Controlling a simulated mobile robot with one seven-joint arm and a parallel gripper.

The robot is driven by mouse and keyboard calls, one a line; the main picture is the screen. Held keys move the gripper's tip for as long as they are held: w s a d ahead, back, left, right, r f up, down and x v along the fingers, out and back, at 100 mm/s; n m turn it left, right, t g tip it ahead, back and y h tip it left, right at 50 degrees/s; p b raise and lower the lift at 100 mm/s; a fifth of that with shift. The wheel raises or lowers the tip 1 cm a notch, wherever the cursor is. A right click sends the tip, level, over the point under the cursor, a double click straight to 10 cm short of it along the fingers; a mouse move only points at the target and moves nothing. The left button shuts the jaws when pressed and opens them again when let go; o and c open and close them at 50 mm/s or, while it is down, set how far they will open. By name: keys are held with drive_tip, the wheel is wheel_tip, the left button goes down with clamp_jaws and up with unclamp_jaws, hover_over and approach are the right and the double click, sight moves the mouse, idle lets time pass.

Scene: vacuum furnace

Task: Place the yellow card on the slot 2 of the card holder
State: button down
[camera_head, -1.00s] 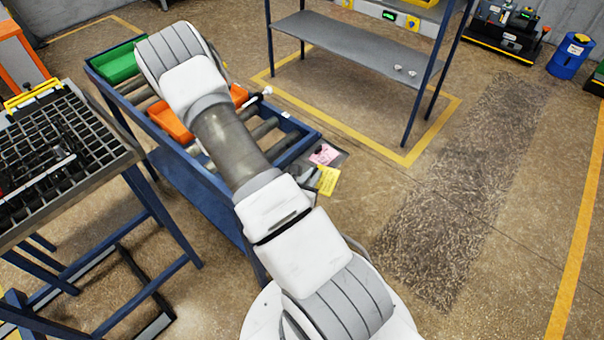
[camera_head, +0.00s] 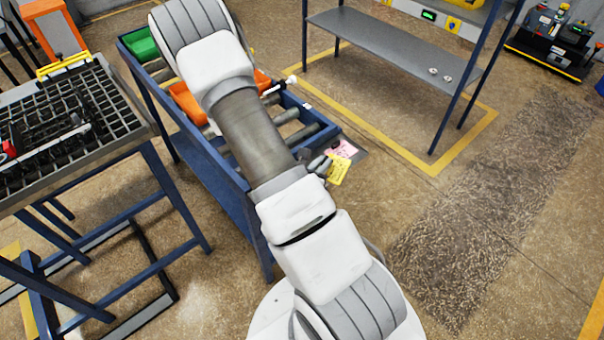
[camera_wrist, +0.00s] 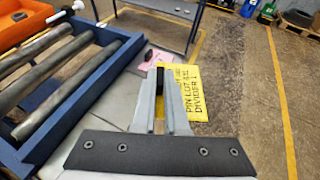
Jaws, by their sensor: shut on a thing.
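The yellow card (camera_head: 339,171) is in my gripper (camera_head: 318,166), beyond the near end of the blue roller table. In the wrist view the jaws (camera_wrist: 160,78) are closed on the left part of the yellow card (camera_wrist: 197,92), whose printed face shows black text. A pink card (camera_head: 343,149) lies just behind it, and it also shows in the wrist view (camera_wrist: 150,62), partly hidden by the fingers. The pink card is over a grey plate (camera_head: 358,157) at the table's end, which may be the card holder. I cannot make out its slots.
The blue roller table (camera_head: 230,195) carries a green bin (camera_head: 143,46) and an orange bin (camera_head: 188,103). A stand with a black grid top (camera_head: 60,130) is at the left. A grey shelf (camera_head: 390,45) stands behind. The floor at the right is open.

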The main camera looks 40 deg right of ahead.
drive_tip(key=shift+w+a+f+b, duration=0.1)
drive_tip(key=shift+w+f+b, duration=1)
drive_tip(key=shift+b, duration=1.8)
drive_tip(key=w+f, duration=0.1)
drive_tip(key=w, duration=0.1)
drive_tip(key=w+f, duration=0.1)
drive_tip(key=w, duration=0.1)
drive_tip(key=w+f+b, duration=0.1)
drive_tip(key=w, duration=0.1)
drive_tip(key=shift+w+a, duration=0.1)
drive_tip(key=shift+a, duration=0.05)
drive_tip(key=shift+w+f, duration=0.1)
drive_tip(key=shift+f, duration=1.95)
drive_tip(key=shift+f+b, duration=0.2)
drive_tip(key=shift+b, duration=0.15)
drive_tip(key=c, duration=0.9)
unclamp_jaws()
drive_tip(key=shift+c, duration=0.2)
